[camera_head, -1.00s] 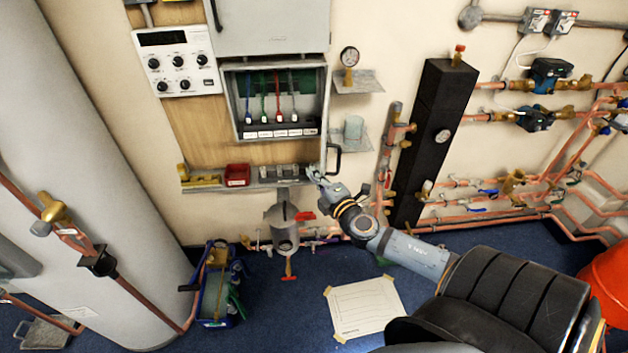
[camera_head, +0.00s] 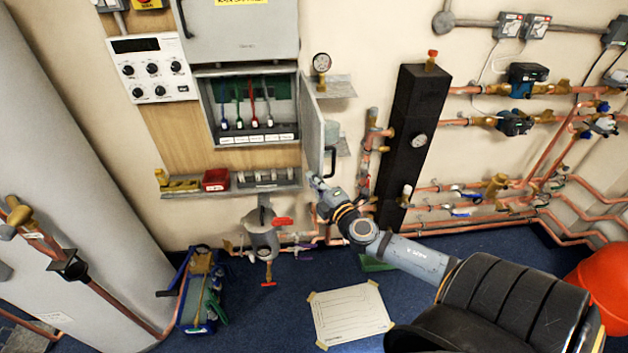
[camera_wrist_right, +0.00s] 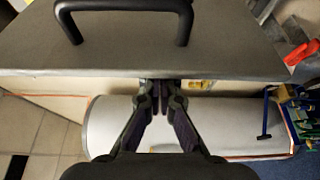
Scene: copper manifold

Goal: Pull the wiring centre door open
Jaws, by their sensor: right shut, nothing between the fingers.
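The wiring centre (camera_head: 205,105) is a grey wall box with several coloured cables inside. Its grey door (camera_head: 313,125) stands open at the right side, swung out from the wall, with a black handle (camera_head: 331,162) on its right-hand face. My right gripper (camera_head: 314,182) is at the door's lower free edge, below the handle. In the right wrist view its fingers (camera_wrist_right: 160,95) are shut and empty by the edge of the grey door panel (camera_wrist_right: 230,45), and the handle (camera_wrist_right: 125,8) is beyond them. I cannot tell whether they touch the door. My left gripper is out of view.
A shelf with a red bin (camera_head: 215,180) is below the box. A gauge (camera_head: 322,63), a tall black column (camera_head: 412,140) and copper pipes are to the right. A blue tool tote (camera_head: 200,290) and a paper sheet (camera_head: 350,312) lie on the floor.

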